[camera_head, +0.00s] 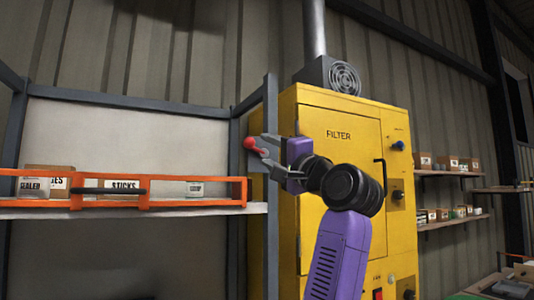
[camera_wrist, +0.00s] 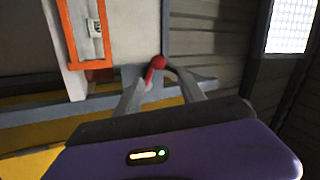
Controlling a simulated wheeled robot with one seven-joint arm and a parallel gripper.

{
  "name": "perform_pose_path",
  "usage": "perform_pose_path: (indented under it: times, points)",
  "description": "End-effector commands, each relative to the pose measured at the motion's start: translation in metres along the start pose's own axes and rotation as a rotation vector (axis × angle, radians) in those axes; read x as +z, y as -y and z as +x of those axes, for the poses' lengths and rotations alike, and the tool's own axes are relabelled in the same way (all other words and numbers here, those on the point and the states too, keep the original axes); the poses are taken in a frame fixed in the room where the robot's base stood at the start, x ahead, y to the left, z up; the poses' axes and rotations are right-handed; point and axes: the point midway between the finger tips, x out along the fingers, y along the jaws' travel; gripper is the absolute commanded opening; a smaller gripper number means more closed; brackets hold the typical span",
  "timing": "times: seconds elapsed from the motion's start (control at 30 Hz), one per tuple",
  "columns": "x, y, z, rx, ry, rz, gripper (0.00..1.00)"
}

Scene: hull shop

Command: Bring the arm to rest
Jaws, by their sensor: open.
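My purple arm reaches up in front of the yellow filter cabinet in the head view. My gripper (camera_head: 264,149) is open, its grey fingers pointing left toward the shelf's grey corner post. A red ball-ended handle (camera_head: 250,143) is at the fingertips. In the wrist view the red handle (camera_wrist: 157,63) shows between the two spread fingers of my gripper (camera_wrist: 150,82). I cannot tell whether a finger touches it. No object is clamped in the jaws.
The yellow filter cabinet (camera_head: 338,125) stands close behind my arm. Left is a shelf (camera_head: 110,212) with an orange rail (camera_head: 215,180) and cardboard boxes (camera_head: 47,180) behind it. Small wall shelves (camera_head: 450,222) with boxes are at right. Open space lies before the shelf.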

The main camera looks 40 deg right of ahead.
Motion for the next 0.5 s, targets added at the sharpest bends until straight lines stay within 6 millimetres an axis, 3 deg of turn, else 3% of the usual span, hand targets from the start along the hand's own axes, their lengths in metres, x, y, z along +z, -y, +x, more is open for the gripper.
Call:
perform_pose_path:
  times: [0.5]
  points:
    - [-0.0007,0.0012,0.0005,-0.004,-0.003,-0.022,0.47]
